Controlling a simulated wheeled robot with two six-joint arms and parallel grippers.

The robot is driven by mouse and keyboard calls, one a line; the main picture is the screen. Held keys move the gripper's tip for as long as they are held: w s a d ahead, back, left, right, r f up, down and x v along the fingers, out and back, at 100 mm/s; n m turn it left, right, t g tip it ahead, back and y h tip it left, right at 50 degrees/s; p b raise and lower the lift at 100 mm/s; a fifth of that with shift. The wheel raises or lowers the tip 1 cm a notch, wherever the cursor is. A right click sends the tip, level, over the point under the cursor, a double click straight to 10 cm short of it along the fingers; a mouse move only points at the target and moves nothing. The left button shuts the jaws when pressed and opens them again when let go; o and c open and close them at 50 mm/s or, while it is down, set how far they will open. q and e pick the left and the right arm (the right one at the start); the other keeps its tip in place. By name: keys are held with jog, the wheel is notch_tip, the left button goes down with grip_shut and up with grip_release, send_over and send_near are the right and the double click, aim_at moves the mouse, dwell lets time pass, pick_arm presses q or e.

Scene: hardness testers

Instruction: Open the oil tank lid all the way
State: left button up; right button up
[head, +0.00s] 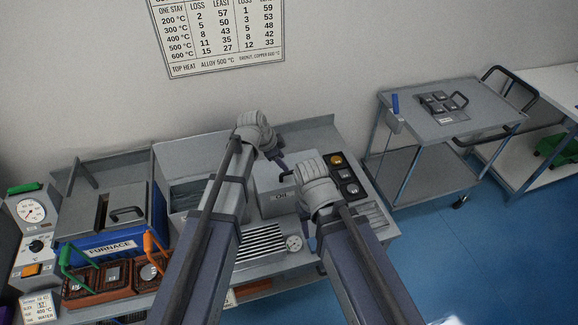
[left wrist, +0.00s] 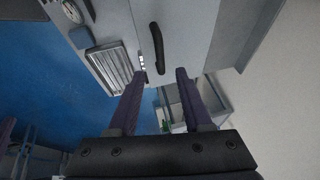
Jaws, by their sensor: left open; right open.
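The oil tank (head: 285,204), a grey box marked OIL, stands in the middle of the bench. Its flat grey lid (head: 268,182) looks shut, with a black handle (head: 287,175) on it. In the left wrist view the lid (left wrist: 190,25) and handle (left wrist: 156,45) lie just past my fingertips. My left gripper (head: 281,163) is open and empty at the lid's far side, its fingers (left wrist: 160,72) apart; the handle's end shows between the tips, without clear contact. My right gripper (head: 308,215) is open at the tank's right front; its fingers are mostly hidden by my wrist.
A blue furnace (head: 112,242) with a handled lid stands to the left, with orange and green-handled blocks (head: 105,285) before it. A panel with round buttons (head: 347,176) is close right of the tank. A grey cart (head: 440,115) stands farther right. Blue floor (head: 440,215) lies between.

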aim_at(289, 173)
pick_arm(q)
jog(key=shift+b+x, duration=3.5)
jog(key=shift+x, duration=0.45)
jog(key=shift+r, duration=0.1)
jog(key=shift+c, duration=0.3)
grip_shut()
